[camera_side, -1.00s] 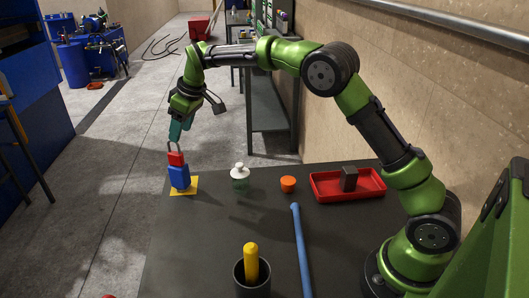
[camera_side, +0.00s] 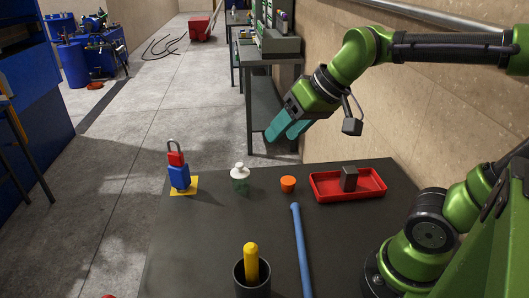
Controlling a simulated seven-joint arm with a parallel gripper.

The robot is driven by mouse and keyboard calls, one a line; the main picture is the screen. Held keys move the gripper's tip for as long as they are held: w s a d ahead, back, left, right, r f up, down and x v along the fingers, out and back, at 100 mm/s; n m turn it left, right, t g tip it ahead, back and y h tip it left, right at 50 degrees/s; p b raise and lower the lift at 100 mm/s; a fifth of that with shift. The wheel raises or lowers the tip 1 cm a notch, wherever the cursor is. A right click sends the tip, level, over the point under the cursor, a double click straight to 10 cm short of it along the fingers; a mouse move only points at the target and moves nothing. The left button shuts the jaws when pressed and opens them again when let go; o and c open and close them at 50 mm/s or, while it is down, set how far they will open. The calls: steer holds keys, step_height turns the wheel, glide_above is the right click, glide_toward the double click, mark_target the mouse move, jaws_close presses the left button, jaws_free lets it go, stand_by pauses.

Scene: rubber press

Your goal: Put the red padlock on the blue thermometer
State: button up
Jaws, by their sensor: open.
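The red padlock (camera_side: 176,158) rests on top of a blue block-shaped thing (camera_side: 179,177) at the left back of the table, its grey shackle pointing up. The blue block stands on a yellow square (camera_side: 191,186). A long blue rod, which looks like the blue thermometer (camera_side: 301,245), lies on the table at centre right, apart from the padlock. My gripper (camera_side: 282,134) is open and empty, raised above the back of the table, to the right of the padlock and well clear of it.
A red tray (camera_side: 325,195) holds a dark block (camera_side: 349,179). A dark cup (camera_side: 240,285) with a yellow object (camera_side: 251,262) stands in front. The table's left front is clear.

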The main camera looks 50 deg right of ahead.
steer(key=s+f+m, duration=0.1)
steer(key=s+f, duration=0.2)
steer(key=s, duration=0.2)
steer(key=shift+s+f+t, duration=0.15)
steer(key=shift+f+t, duration=0.1)
steer(key=shift+t, duration=0.05)
stand_by(0.9)
